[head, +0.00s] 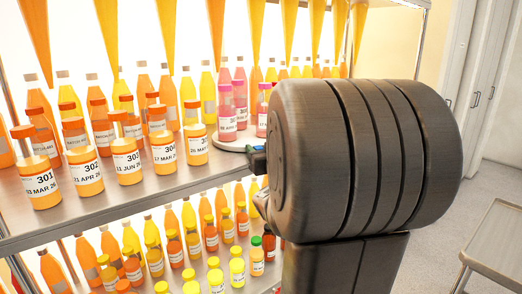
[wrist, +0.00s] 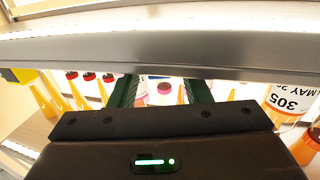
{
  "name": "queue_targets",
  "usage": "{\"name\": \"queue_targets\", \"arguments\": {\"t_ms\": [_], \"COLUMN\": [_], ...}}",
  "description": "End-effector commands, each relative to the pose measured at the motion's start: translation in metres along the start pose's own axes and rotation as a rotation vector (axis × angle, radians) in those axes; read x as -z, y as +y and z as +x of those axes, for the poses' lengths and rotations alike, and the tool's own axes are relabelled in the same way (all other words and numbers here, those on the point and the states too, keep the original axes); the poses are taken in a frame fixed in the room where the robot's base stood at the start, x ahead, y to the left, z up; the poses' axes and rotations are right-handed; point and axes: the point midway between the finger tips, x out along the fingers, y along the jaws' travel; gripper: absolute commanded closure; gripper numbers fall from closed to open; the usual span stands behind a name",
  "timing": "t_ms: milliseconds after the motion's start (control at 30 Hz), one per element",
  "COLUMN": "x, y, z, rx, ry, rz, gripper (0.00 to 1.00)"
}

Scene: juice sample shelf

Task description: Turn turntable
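The turntable (head: 230,147) is a pale round disc on the upper shelf in the head view. Pink bottles (head: 227,110) stand on it, and its right side is hidden behind my arm. My gripper (head: 258,160) shows only in part at the disc's right edge; whether it touches the disc cannot be told. In the wrist view my gripper (wrist: 162,92) has its two dark green fingers spread apart, with their tips hidden at the grey shelf edge. A bottle with a pink cap (wrist: 164,89) shows beyond the gap between them.
Orange sample jars, such as jar 301 (head: 40,176), stand left of the turntable. A lower shelf (head: 110,224) holds smaller bottles beneath. A grey shelf beam (wrist: 160,50) crosses the wrist view just above the fingers. A grey cart (head: 497,240) stands at the right.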

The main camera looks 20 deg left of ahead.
Motion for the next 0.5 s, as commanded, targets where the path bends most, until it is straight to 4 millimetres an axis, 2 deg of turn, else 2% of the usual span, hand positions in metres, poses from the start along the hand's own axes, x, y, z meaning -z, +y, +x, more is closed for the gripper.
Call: {"name": "queue_targets", "arguments": {"t_ms": [167,267,500], "x": [-0.001,-0.001,-0.001], "y": [0.000,0.001,0.001], "z": [-0.002,-0.011,-0.055], "rx": [0.000,-0.001,-0.003], "ry": [-0.002,-0.002,-0.001], "rz": [0.000,-0.001,-0.001], "gripper": [0.56,0.56,0.56]}}
